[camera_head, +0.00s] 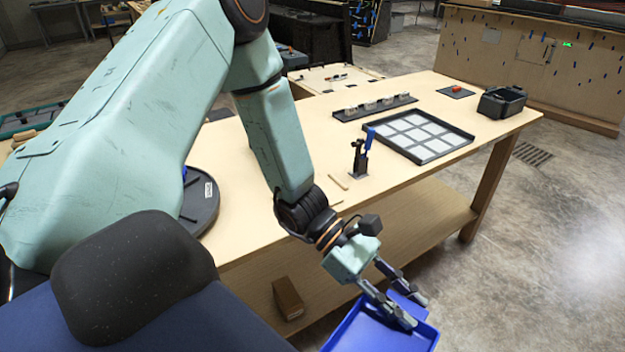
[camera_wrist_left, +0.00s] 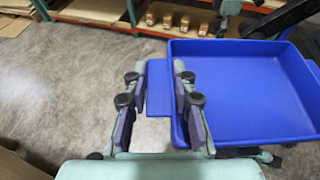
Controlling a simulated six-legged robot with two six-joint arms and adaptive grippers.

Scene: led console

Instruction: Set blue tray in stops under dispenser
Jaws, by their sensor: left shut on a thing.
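The blue tray (camera_head: 372,334) is at the bottom of the head view, in front of the workbench and cut off by the frame edge. In the left wrist view the tray (camera_wrist_left: 250,92) is shallow and empty, with a flat tab (camera_wrist_left: 159,88) on its near side. My left gripper (camera_head: 406,308) is shut on this tab, one finger on each side, and the tray hangs over the floor, clear of the bench. My right gripper cannot be made out. I cannot identify a dispenser or stops in these views.
The wooden bench (camera_head: 405,180) carries a black-framed panel of pale squares (camera_head: 420,134), a dark clamp-like tool (camera_head: 359,160) and a black bin (camera_head: 502,102). A brown block (camera_head: 288,297) lies below the bench. In the wrist view, small boxes (camera_wrist_left: 166,20) sit on a shelf.

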